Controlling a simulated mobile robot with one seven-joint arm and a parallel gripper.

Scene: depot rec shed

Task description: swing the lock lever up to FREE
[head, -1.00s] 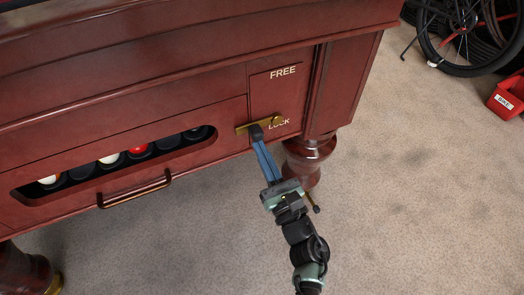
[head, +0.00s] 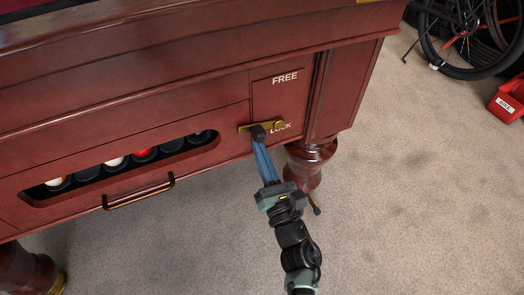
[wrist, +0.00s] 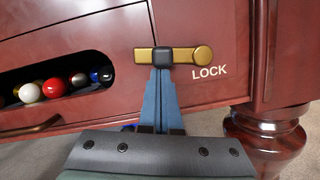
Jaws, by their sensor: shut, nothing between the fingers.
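The brass lock lever (head: 268,126) lies about level on the front of the dark red table, beside the word LOCK; the word FREE stands above it. In the wrist view the lever (wrist: 203,54) has its round end at the right and its flat arm running left. My gripper (head: 258,132) is shut, with nothing held. In the wrist view its dark fingertips (wrist: 163,56) overlap the middle of the lever, left of the round end. I cannot tell whether they touch it.
A ball tray opening (head: 120,168) with several balls is left of the lever, with a brass drawer handle (head: 139,191) below. A turned table leg (head: 310,163) stands below right. A bicycle (head: 465,35) and a red bin (head: 507,98) are at the right. The carpet between is clear.

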